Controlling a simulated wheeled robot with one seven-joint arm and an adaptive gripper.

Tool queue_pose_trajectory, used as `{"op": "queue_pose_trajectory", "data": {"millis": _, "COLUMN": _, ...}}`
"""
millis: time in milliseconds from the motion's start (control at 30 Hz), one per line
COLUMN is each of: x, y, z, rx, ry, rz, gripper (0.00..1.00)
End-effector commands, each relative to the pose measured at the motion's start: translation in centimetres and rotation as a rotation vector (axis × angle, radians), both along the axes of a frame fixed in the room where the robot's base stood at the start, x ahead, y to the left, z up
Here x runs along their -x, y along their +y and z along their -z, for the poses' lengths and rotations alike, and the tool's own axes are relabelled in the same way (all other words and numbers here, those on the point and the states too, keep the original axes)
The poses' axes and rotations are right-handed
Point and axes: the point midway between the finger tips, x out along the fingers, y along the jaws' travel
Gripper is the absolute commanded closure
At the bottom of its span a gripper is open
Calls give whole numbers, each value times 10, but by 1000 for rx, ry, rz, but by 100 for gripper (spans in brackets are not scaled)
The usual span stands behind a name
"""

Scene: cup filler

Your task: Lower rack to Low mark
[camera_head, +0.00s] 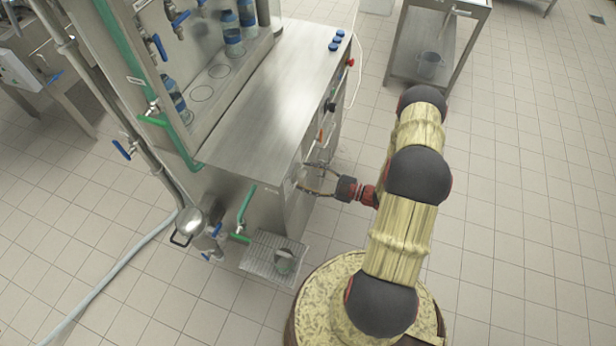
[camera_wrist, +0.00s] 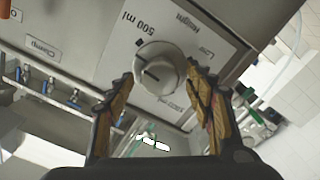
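A round grey knob (camera_wrist: 158,70) sits on a labelled panel in the wrist view. The panel label (camera_wrist: 205,30) reads "Height", "Low" and "500 ml", turned at an angle; another label is partly hidden. A dark line shows on the knob's face. My gripper (camera_wrist: 158,78) is open, with one finger on each side of the knob; I cannot tell whether either touches it. In the head view my gripper (camera_head: 304,178) is at the machine's front side.
A steel side table (camera_head: 440,40) holds a container at the back.

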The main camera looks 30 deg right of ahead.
Motion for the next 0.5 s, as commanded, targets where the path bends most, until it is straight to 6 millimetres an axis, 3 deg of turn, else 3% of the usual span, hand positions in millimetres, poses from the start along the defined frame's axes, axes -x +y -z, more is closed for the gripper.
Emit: {"op": "queue_pose_trajectory", "data": {"millis": 500, "x": 0, "y": 0, "z": 0, "rx": 0, "ry": 0, "rz": 0, "gripper": 76}}
